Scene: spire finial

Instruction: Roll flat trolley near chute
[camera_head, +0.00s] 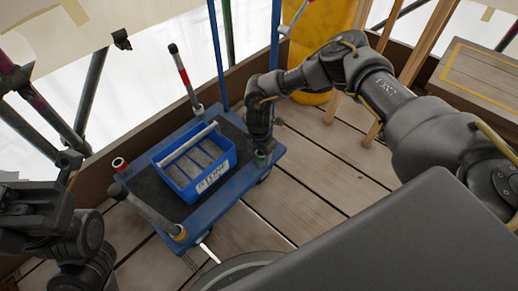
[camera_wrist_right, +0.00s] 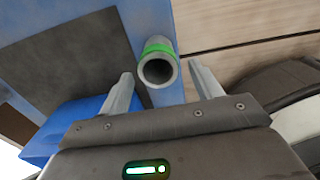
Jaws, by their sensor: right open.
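The flat trolley (camera_head: 205,222) is blue with a dark mat on its deck and stands on the plank floor. A blue divided crate (camera_head: 222,183) with a pale bar across it sits on the deck. My right gripper (camera_head: 262,150) is at the trolley's right corner, pointing down. In the right wrist view, my right gripper (camera_wrist_right: 160,69) is open, one finger on each side of a grey tube with a green band (camera_wrist_right: 157,50). A gap shows beside the tube. My left arm's dark end (camera_head: 38,212) is at the left edge; its fingers cannot be made out.
A grey post with a yellow band (camera_head: 150,212) leans at the front. A yellow chute (camera_head: 318,22) stands behind, beside timber legs. A wooden kerb (camera_head: 105,165) runs along the back. Planks to the right are clear.

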